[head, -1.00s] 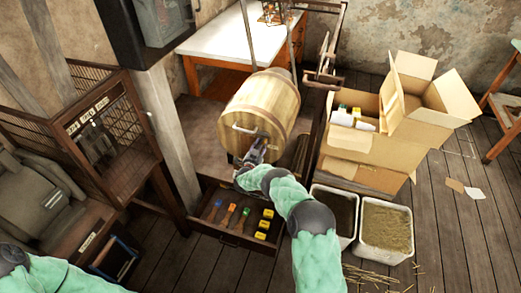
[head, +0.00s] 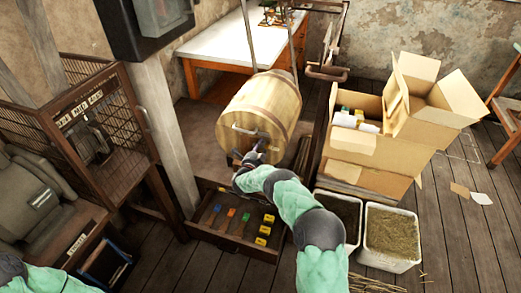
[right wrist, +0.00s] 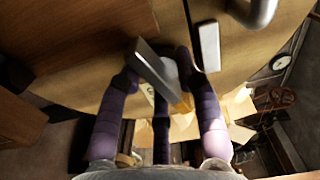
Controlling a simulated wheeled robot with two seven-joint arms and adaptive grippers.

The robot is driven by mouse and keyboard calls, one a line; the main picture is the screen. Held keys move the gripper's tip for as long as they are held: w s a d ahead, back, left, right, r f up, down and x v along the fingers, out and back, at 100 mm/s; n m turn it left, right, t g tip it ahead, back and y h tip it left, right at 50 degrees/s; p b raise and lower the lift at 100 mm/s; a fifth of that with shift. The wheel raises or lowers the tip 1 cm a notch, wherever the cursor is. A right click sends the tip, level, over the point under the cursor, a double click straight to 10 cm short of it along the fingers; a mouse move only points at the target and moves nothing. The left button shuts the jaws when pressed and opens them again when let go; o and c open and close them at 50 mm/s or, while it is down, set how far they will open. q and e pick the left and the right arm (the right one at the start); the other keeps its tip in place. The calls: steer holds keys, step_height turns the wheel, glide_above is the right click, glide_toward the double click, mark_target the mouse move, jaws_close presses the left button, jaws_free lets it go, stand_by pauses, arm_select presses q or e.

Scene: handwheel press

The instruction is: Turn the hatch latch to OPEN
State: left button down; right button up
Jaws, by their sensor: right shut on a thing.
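The wooden barrel (head: 262,105) lies with its round front face toward me. A pale metal handle (head: 240,129) is fixed on that face, and it also shows at the top of the right wrist view (right wrist: 258,12). My right gripper (head: 256,152) is at the lower part of the face. In the right wrist view its purple fingers (right wrist: 163,82) are closed around a flat grey latch bar (right wrist: 156,66) with an orange-yellow end, which lies slanted. A small light plate (right wrist: 209,46) sits beside it. The latch's markings cannot be read. My left gripper is out of view.
An open drawer (head: 205,236) with coloured-handled tools and yellow blocks is below the barrel. Cardboard boxes (head: 375,150) and two bins, one with straw (head: 392,232), stand to the right. A wooden post (head: 165,135) and a cage cabinet (head: 95,125) are at left.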

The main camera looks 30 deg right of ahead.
steer(key=shift+m+b, duration=0.4)
steer(key=shift+m, duration=0.2)
steer(key=shift+w+r+m+b, duration=0.1)
steer(key=shift+m+b, duration=0.3)
steer(key=shift+m, duration=0.2)
steer(key=shift+a, duration=0.1)
steer(key=o, duration=0.9)
steer(key=v, duration=1.2)
